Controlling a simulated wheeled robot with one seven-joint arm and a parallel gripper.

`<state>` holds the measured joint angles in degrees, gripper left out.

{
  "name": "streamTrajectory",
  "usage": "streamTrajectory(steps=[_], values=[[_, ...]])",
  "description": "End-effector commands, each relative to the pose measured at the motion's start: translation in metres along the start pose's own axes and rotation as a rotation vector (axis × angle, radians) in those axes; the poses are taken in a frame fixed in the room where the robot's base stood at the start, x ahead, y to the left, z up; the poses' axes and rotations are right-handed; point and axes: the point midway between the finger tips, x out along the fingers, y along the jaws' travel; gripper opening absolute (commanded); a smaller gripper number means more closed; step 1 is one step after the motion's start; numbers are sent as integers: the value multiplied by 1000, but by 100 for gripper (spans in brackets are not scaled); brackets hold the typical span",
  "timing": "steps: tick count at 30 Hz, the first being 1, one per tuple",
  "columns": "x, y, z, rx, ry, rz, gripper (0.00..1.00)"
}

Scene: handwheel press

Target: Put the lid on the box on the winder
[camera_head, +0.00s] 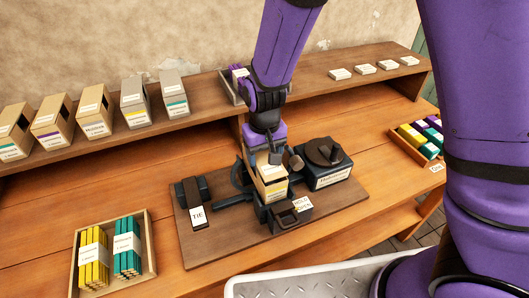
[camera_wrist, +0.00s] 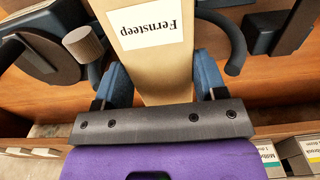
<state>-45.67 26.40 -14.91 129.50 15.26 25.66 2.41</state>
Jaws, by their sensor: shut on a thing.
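In the wrist view, the two blue fingers (camera_wrist: 162,80) are shut on the sides of a tan piece labelled "Fernsteep" (camera_wrist: 146,28), which I take for the lid. I cannot tell where lid and box part, or whether the lid is fully seated. The inside of the box is hidden.
A dark block with a round knob (camera_head: 325,160) stands right of the carton, and a "TIE" block (camera_head: 197,202) left. A tray of yellow and teal bundles (camera_head: 148,270) lies front left. Several cartons (camera_head: 92,110) line the back shelf. A coloured-block tray (camera_head: 418,140) is at right.

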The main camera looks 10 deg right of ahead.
Motion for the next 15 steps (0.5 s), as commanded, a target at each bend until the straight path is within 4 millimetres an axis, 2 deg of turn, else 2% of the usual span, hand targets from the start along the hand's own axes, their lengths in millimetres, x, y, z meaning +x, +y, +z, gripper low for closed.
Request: streamTrajectory(steps=[15], values=[[6, 0, 0, 1, 0, 0, 42]])
